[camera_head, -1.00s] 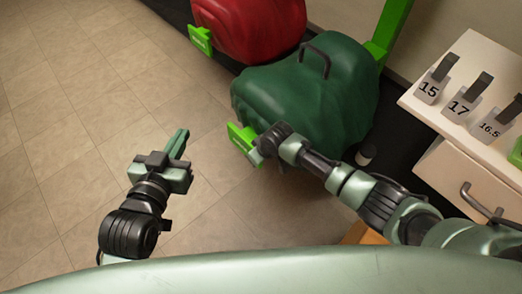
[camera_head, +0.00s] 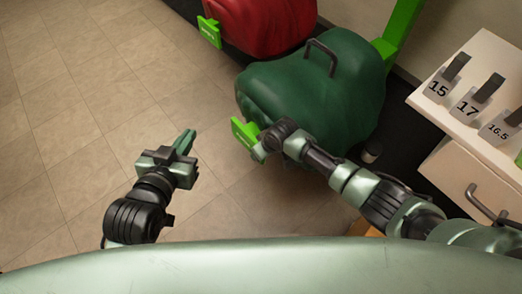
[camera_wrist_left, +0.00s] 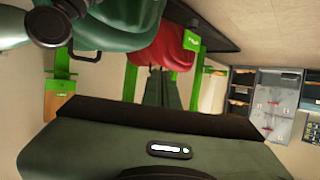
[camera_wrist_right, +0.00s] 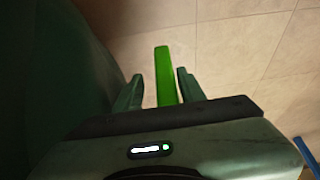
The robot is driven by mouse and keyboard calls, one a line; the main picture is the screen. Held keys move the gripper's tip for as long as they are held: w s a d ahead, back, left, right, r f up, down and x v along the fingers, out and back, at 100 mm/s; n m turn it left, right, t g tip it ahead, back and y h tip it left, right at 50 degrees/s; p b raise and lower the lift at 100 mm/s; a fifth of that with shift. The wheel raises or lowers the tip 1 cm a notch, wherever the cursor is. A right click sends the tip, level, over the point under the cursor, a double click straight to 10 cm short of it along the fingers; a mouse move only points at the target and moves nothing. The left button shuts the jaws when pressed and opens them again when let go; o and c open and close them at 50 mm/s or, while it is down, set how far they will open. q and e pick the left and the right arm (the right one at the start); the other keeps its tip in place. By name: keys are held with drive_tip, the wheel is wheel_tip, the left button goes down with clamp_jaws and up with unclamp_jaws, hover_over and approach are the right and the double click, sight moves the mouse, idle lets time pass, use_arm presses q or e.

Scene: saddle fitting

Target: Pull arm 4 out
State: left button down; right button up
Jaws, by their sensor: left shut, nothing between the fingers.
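A green arm ends in a plate (camera_head: 244,132) under the front of a dark green covered saddle (camera_head: 310,95); its label is too small to read, so I cannot tell whether it is arm 4. My right gripper (camera_head: 258,148) is at this plate. In the right wrist view, the right gripper's fingers (camera_wrist_right: 160,92) are apart, one on each side of a green bar (camera_wrist_right: 165,72), with a visible gap on the left. My left gripper (camera_head: 187,142) is shut and empty over the floor, left of the saddle. Its closed fingers also show in the left wrist view (camera_wrist_left: 162,90).
A red covered saddle (camera_head: 265,22) with its own green plate (camera_head: 209,32) is behind. A green post (camera_head: 402,30) stands at the back. A white cabinet (camera_head: 450,165) with numbered blocks is at the right. The tiled floor (camera_head: 80,120) at left is clear.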

drive_tip(key=p+v, duration=0.2)
drive_tip(key=v, duration=0.2)
use_arm(q)
drive_tip(key=s+a+f+g+y+p, duration=0.1)
drive_tip(key=s+a+f+g, duration=0.1)
drive_tip(key=s+f+g, duration=0.2)
drive_tip(key=s+a+f+g+y+p, duration=0.1)
drive_tip(key=s+a+f+g, duration=0.2)
drive_tip(key=s, duration=0.8)
wheel_tip(320, 180, down, 2)
drive_tip(key=g, duration=0.2)
drive_tip(key=shift+s+a+f+n+g+y, duration=0.2)
drive_tip(key=shift+f+n+g+y, duration=0.1)
drive_tip(key=shift+g, duration=0.1)
use_arm(e)
drive_tip(key=v, duration=0.3)
drive_tip(key=shift+s+d+r, duration=0.1)
drive_tip(key=shift+s+r, duration=0.05)
drive_tip(key=shift+r, duration=0.15)
drive_tip(key=shift+s, duration=0.1)
